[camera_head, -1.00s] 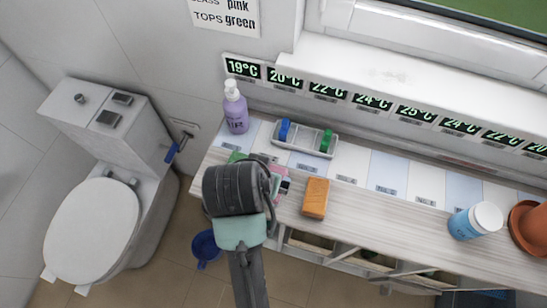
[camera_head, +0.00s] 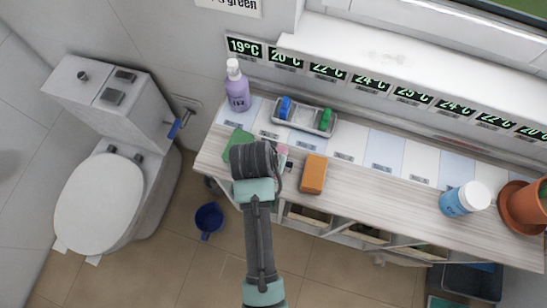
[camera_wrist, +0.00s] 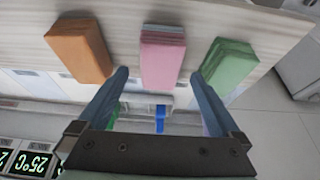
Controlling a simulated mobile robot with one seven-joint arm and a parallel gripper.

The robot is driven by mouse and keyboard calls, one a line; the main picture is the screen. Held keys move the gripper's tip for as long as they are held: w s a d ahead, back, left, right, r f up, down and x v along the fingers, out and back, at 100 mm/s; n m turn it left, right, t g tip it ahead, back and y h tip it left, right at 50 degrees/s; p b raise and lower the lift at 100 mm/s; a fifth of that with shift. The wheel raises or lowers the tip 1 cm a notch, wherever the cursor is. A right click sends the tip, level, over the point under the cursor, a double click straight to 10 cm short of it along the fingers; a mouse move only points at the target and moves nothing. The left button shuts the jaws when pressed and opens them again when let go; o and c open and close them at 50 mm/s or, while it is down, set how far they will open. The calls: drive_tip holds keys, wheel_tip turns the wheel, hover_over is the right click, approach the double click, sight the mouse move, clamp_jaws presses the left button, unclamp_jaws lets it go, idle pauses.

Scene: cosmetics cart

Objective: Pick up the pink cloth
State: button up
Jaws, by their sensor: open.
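The pink cloth (camera_wrist: 162,58) is a folded block on the counter, between the orange and green blocks in the wrist view. In the head view only a small pink edge (camera_head: 283,150) shows beside my arm, which hides most of it. My gripper (camera_wrist: 160,75) is open and empty. In the wrist view its two fingers appear to either side of the pink cloth, with the cloth beyond and between the fingertips. I cannot tell the height gap between them.
An orange block (camera_head: 314,174) lies right of the pink cloth and a green cloth (camera_head: 238,143) left. Behind stand a purple pump bottle (camera_head: 237,88) and a metal tray (camera_head: 305,119). A blue jar (camera_head: 465,198) and terracotta pots (camera_head: 522,204) stand at the right. A toilet (camera_head: 100,200) is left.

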drive_tip(key=shift+x, duration=1.9)
drive_tip(key=shift+s, duration=0.1)
drive_tip(key=c, duration=1.5)
wheel_tip(320, 180, up, 10)
